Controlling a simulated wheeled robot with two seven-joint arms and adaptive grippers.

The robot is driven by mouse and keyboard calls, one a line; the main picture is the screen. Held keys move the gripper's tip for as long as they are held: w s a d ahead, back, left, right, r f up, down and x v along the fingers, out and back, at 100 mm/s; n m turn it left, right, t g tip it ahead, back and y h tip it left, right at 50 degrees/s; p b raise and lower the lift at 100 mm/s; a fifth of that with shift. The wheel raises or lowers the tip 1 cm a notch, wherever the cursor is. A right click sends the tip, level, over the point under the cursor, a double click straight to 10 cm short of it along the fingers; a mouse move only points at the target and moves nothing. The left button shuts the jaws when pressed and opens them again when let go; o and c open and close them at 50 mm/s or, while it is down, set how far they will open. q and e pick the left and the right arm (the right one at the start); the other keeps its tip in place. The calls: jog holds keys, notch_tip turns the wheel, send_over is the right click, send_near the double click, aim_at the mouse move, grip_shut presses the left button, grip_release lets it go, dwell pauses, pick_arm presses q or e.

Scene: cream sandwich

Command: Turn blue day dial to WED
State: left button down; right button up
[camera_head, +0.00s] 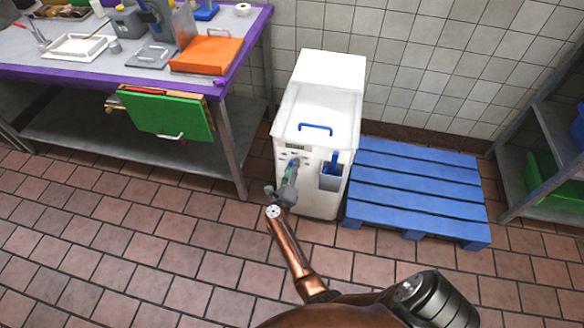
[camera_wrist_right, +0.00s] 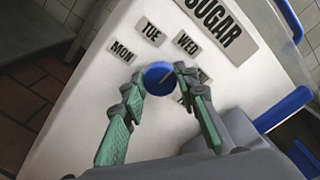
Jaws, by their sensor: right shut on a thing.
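The blue day dial (camera_wrist_right: 158,78) is a round knob on the white front of the SUGAR bin (camera_head: 318,100). Day labels ring it: MON (camera_wrist_right: 122,52), TUE (camera_wrist_right: 150,32) and WED (camera_wrist_right: 186,43), with more partly hidden behind a finger. A pale line on the dial slants to the upper right, roughly toward the WED side; its exact aim is hard to tell. My right gripper (camera_wrist_right: 158,80) has its green-padded fingers on both sides of the dial, shut on it. In the head view my right gripper (camera_head: 292,168) covers the dial. My left gripper is out of view.
A blue scoop (camera_head: 334,160) stands in a holder (camera_head: 331,180) on the bin's front, right of my gripper. A blue pallet (camera_head: 415,190) lies to the right. Tiled floor in front is clear.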

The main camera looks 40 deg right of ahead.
jog(key=shift+f, duration=0.1)
dwell(0.3)
jog(key=o, duration=1.1)
jog(key=shift+o, duration=0.2)
